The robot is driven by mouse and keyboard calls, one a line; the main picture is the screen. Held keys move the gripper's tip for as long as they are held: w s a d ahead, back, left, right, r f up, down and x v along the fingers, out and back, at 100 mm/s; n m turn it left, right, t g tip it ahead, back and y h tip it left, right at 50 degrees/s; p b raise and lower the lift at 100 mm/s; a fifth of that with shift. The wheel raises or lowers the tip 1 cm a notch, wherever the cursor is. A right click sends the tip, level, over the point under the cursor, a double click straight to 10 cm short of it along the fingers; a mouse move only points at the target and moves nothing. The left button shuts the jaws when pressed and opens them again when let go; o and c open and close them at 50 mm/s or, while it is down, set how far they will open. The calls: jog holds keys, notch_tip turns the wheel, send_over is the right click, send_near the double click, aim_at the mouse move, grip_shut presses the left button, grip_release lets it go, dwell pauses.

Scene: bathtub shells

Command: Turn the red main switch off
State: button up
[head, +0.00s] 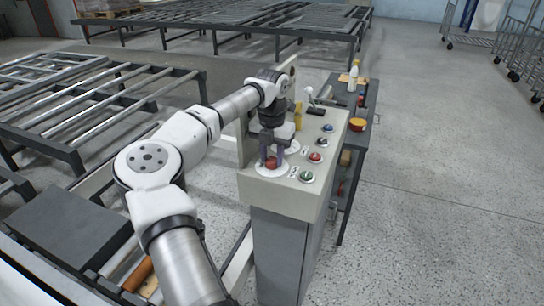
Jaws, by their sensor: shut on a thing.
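The red main switch (271,161) is a red knob on a pale round plate at the left of the beige control panel (253,184). My gripper (271,157) points down over it and is shut on the red knob, with a finger on each side. The fingers hide part of the knob, so I cannot tell which way it is turned.
A green button (306,176), a red button (316,157) and a blue button (327,128) line the panel's right side. A lever (311,97) stands at the back. A dark table (372,88) with bottles and a tape roll (357,125) is behind. Roller conveyors (80,100) lie left.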

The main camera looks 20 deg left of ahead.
aim_at(272, 159)
dwell(0.4)
jog(key=o, duration=1)
jog(key=shift+r, duration=0.1)
notch_tip(272, 159, up, 14)
jog(key=shift+f+b, duration=0.15)
jog(key=shift+b, duration=0.85)
